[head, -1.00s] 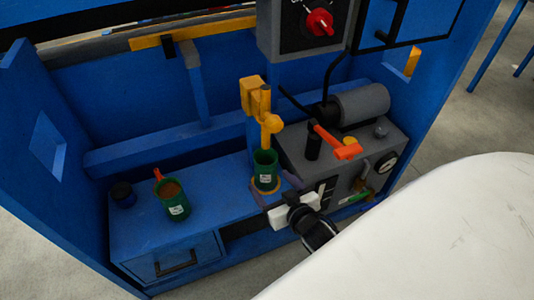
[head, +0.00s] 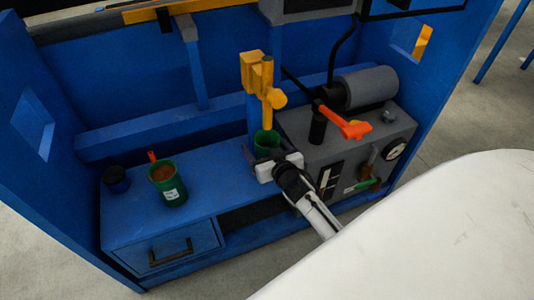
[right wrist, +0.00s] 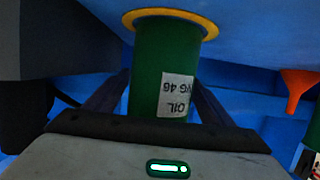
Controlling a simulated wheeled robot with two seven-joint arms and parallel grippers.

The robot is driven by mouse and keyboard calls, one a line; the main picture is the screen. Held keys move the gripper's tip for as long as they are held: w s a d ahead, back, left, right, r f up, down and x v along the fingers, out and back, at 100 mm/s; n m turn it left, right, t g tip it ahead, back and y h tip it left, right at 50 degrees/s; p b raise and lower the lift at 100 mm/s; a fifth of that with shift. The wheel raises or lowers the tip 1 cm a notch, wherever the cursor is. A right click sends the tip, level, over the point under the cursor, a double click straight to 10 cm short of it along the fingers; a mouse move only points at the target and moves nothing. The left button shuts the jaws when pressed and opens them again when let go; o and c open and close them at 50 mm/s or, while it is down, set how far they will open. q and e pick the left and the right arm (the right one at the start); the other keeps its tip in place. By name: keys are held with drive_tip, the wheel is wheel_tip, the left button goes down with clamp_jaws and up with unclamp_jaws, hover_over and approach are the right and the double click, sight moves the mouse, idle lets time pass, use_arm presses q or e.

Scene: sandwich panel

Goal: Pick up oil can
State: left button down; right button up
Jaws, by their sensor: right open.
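A green oil can (head: 266,141) stands under the yellow spout on the blue bench, its lower part hidden by my right gripper (head: 266,156) in the head view. In the right wrist view, which is upside down, the green can (right wrist: 150,62) shows a white label reading "OIL VG 46" and stands on a yellow ring (right wrist: 170,15). The dark fingers of my right gripper lie on either side of it, open; I cannot tell whether they touch it. A second green can (head: 172,192) with brown contents stands to the left. My left gripper is not in view.
The yellow dispenser (head: 268,85) hangs right above the can. The grey machine (head: 298,128) with an orange handle (head: 345,126) stands close on the right. A small dark blue jar (head: 116,180) is at the left. Bare bench lies between the two cans.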

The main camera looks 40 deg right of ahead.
drive_tip(key=shift+w+d, duration=0.1)
drive_tip(key=shift+w, duration=0.15)
drive_tip(key=c, duration=1.3)
drive_tip(key=shift+r, duration=0.1)
drive_tip(key=c, duration=0.3)
